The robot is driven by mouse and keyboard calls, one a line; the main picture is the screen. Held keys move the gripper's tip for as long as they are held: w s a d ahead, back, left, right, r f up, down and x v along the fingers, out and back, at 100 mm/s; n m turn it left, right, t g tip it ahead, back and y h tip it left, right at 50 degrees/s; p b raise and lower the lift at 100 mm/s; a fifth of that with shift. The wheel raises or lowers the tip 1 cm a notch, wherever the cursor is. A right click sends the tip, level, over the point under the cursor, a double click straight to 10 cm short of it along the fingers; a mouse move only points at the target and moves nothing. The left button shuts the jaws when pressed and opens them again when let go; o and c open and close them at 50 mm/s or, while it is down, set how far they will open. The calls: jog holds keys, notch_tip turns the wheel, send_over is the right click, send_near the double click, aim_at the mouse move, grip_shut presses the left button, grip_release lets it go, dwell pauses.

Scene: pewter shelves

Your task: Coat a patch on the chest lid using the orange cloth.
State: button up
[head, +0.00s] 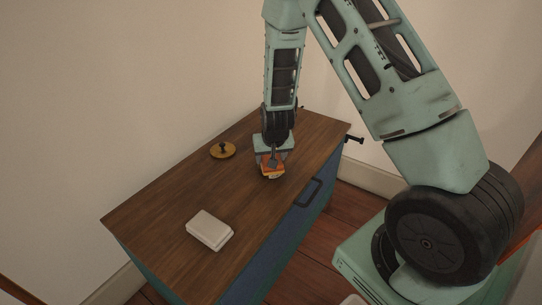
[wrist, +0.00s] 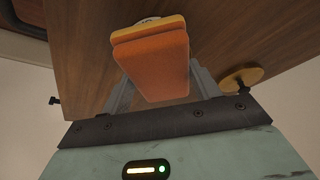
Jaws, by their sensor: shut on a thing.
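The orange cloth (head: 270,162) looks like a folded block and is held in my gripper (head: 271,165) over the right part of the chest lid. The cloth also shows large in the wrist view (wrist: 152,62), between the two grey fingers of my gripper (wrist: 158,85). A pale piece shows at its far end. The chest lid (head: 172,190) is flat brown wood on a blue chest (head: 265,262). Whether the cloth touches the lid I cannot tell. I see no clear coated patch on the lid.
A round yellow-brown disc with a dark knob (head: 223,150) lies on the lid behind the cloth. A white box (head: 209,230) lies near the lid's front left. A dark handle (head: 308,193) is on the chest's side. Walls stand behind. The lid between disc and box is clear.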

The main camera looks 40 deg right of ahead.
jog(key=shift+f, duration=0.1)
dwell(0.4)
notch_tip(320, 180, up, 7)
jog(key=p, duration=0.6)
dwell(0.8)
jog(key=s+a+r+n+y+p, duration=0.1)
jog(key=s+a+r+n+y, duration=0.1)
jog(key=s+a+r+n, duration=0.45)
notch_tip(320, 180, up, 8)
jog(key=s+a+m+p, duration=0.1)
jog(key=s+p, duration=0.1)
jog(key=p, duration=1.6)
jog(key=shift+s+a+f, duration=0.15)
jog(key=shift+s+a, duration=0.05)
jog(key=shift+s, duration=0.15)
jog(key=shift+f+m, duration=0.1)
jog(key=shift+m, duration=0.15)
